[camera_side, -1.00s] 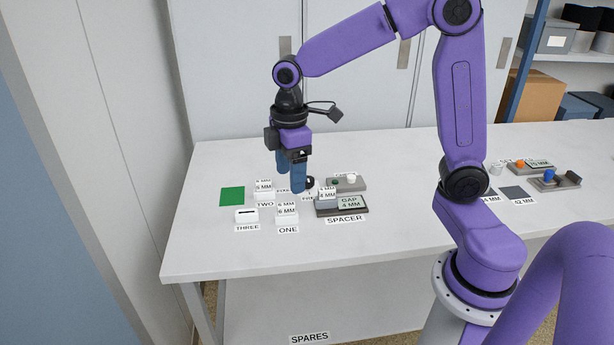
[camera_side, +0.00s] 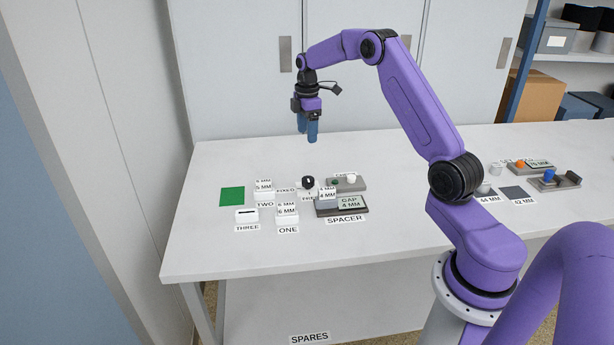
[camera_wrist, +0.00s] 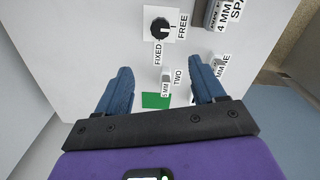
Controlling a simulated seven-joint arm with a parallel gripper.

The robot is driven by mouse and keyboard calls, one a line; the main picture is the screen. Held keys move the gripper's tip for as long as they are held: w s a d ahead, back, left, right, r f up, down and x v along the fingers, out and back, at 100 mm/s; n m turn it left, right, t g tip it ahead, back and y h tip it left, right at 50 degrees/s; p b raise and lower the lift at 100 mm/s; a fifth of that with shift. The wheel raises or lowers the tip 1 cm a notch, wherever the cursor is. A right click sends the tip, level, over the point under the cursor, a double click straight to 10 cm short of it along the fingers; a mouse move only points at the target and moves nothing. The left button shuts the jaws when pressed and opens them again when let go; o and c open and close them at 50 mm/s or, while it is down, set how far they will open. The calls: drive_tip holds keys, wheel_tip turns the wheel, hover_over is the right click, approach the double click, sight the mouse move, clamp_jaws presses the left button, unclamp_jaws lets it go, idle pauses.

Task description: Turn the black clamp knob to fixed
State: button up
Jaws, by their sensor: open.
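The black clamp knob (camera_side: 308,182) stands on the white table between the FIXED and FREE labels. In the wrist view the knob (camera_wrist: 159,28) sits on a white plate near the top. The FIXED label (camera_wrist: 158,53) is below it and the FREE label (camera_wrist: 182,26) to its right. A small pale mark shows on the knob's right side, towards FREE; its exact angle is hard to read. My gripper (camera_side: 307,139) is open and empty, well above the table and apart from the knob. Its two blue fingers (camera_wrist: 160,67) are spread in the wrist view.
White blocks on TWO (camera_side: 264,186) and ONE (camera_side: 287,210), the slotted THREE block (camera_side: 246,216) and a green square (camera_side: 232,196) lie left of or in front of the knob. The spacer holder (camera_side: 342,207) and a grey tray (camera_side: 357,186) stand close on its right.

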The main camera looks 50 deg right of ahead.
sight(307, 179)
wheel_tip(307, 179, down, 17)
drive_tip(key=shift+r, duration=0.15)
idle(0.4)
drive_tip(key=c, duration=1.1)
